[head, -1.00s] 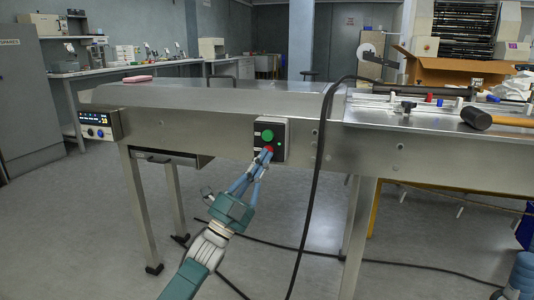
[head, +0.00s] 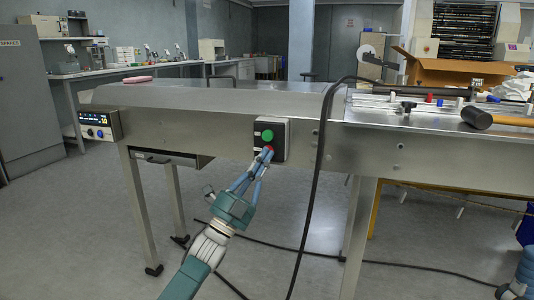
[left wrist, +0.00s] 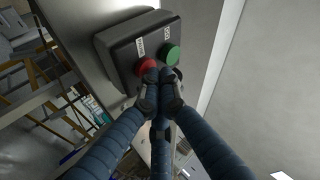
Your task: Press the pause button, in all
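A dark control box (head: 270,139) is on the front of the steel machine. It carries a green button (head: 267,136) above a red button (head: 268,149). My left gripper (head: 265,153) is shut and empty. Its fingertips (left wrist: 160,78) are at the red button and partly cover it; I cannot tell whether it is pressed in.
A lit control panel (head: 99,125) is on the machine's left end. A black cable (head: 318,160) hangs just right of the box. A mallet (head: 480,118) and a cardboard box (head: 450,73) are at the right. The floor in front is mostly clear.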

